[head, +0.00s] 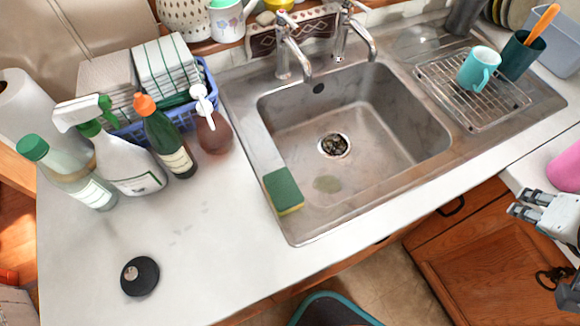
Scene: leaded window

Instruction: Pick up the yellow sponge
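The yellow sponge (284,191) has a green scouring top, with yellow showing along its front edge. It lies on the left front rim of the steel sink (272,221), beside the basin. My gripper (518,203) is at the far right of the head view, in front of the counter and well apart from the sponge. Its fingertips point left and a gap shows between them. Nothing shows between the fingers.
Several bottles, including a spray bottle (122,160) and a soap dispenser (212,130), stand left of the sink. A black round object (140,276) lies on the front left counter (215,265), which is otherwise clear there. A drying rack (490,110) holds a teal mug (478,68). A pink object (565,168) stands near my gripper.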

